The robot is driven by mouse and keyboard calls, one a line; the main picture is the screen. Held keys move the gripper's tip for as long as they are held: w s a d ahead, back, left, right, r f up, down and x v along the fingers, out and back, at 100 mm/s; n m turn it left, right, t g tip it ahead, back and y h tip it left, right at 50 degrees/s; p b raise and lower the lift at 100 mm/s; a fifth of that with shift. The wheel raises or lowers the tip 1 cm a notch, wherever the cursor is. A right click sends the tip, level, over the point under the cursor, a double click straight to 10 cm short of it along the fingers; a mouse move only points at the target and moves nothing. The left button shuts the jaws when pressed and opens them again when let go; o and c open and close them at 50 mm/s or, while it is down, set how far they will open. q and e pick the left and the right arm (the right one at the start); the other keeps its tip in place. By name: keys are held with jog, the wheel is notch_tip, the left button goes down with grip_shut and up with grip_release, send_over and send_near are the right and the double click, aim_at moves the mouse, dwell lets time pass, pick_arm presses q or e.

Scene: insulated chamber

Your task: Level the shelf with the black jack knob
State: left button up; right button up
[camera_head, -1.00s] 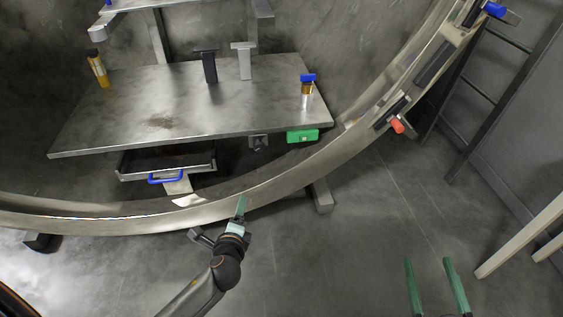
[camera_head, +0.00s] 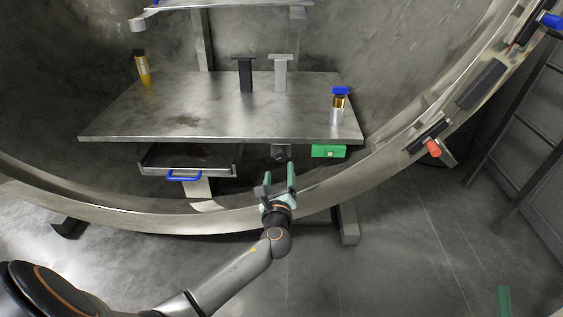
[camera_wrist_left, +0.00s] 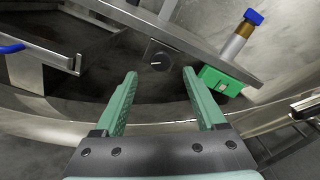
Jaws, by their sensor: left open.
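The metal shelf (camera_head: 180,105) spans the chamber; its front edge looks about level in the head view, and the wrist view (camera_wrist_left: 205,40) shows it slanting with the camera. The black jack knob (camera_head: 281,156) is under the shelf's front edge, right of middle. In the wrist view the knob (camera_wrist_left: 160,61) is round with a pale mark. My left gripper (camera_head: 280,174) is open and empty, just in front of and below the knob. Its fingers (camera_wrist_left: 160,76) straddle the knob's direction, apart from it. One finger of my right gripper (camera_head: 504,300) shows at lower right.
A green box (camera_head: 328,151) hangs right of the knob. A blue-handled drawer (camera_head: 185,176) is at left. The chamber rim (camera_head: 335,190) curves in front.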

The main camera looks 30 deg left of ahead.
aim_at(280, 157)
pick_arm(q)
jog(key=b+x, duration=0.1)
jog(key=x, duration=0.4)
jog(key=shift+w+a+b, duration=0.2)
jog(key=shift+w+b, duration=0.1)
jog(key=shift+w, duration=0.15)
jog(key=shift+w+a, duration=0.3)
jog(key=shift+w, duration=0.2)
pick_arm(e)
jog(key=shift+s+a+r+n+y, duration=0.2)
jog(key=shift+s+r+n+y, duration=0.85)
jog(key=shift+y, duration=0.25)
jog(key=shift+s+a+r+n+y, duration=0.15)
jog(key=shift+s+r+n+y, duration=0.85)
jog(key=shift+y, duration=0.3)
pick_arm(q)
jog(key=shift+c, duration=0.4)
grip_shut()
